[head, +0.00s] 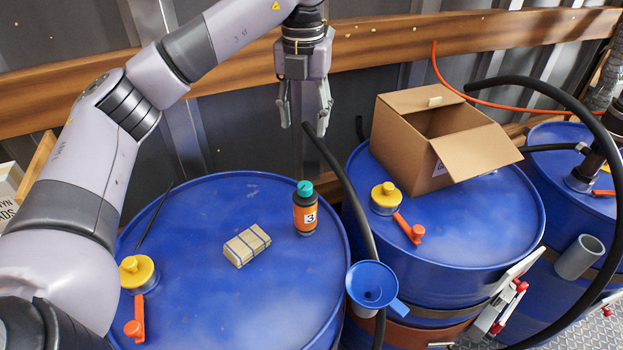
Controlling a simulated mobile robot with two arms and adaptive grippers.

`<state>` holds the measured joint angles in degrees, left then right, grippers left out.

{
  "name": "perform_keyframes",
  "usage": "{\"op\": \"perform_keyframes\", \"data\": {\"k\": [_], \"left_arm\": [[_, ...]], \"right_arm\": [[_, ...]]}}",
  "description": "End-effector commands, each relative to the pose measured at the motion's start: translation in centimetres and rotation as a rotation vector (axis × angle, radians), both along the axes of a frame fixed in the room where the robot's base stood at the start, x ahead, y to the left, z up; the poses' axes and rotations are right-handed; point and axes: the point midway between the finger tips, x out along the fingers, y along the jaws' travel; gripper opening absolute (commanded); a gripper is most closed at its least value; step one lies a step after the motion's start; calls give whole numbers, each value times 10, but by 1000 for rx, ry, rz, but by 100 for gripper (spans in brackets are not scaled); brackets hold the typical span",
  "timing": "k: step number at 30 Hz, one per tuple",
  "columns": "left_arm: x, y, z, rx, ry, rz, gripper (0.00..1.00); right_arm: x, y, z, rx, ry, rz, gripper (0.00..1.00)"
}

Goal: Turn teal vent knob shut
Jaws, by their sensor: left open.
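The only teal part I see is the round teal cap (305,188) on top of a dark bottle (305,214) with an orange label marked 3. The bottle stands upright near the right rim of the left blue drum (190,290). I cannot tell whether this cap is the vent knob; no other teal knob shows. My left gripper (303,122) points down, open, above and behind the bottle, apart from the cap. The upper end of a black hose (343,180) shows just below its fingertips; I cannot tell whether they touch. My right gripper is not in view.
A wrapped tan block (247,245) and a yellow cap (137,272) with an orange lever (136,322) are on the left drum. A cardboard box (432,140) stands on the middle drum (480,215). A blue funnel (371,285) sits between the drums. A wooden rail (400,38) runs behind.

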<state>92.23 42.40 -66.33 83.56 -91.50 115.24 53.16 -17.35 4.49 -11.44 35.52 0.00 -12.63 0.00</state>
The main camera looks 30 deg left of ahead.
Motion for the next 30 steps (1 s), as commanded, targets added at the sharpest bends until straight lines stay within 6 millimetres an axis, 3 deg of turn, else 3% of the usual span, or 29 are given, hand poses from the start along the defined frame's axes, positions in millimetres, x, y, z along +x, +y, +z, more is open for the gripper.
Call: {"op": "perform_keyframes", "data": {"k": [11, 18, 24, 30], "left_arm": [[-1, -1, -81, -5, 7, 1, 47], [-1, 1, -126, -2, 7, 3, 47], [-1, 0, -153, -3, 5, 2, 47], [0, 0, -161, -4, 2, 3, 47]], "right_arm": [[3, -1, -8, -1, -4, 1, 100], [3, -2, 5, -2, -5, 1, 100], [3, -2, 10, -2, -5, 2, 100], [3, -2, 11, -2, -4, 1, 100]]}}
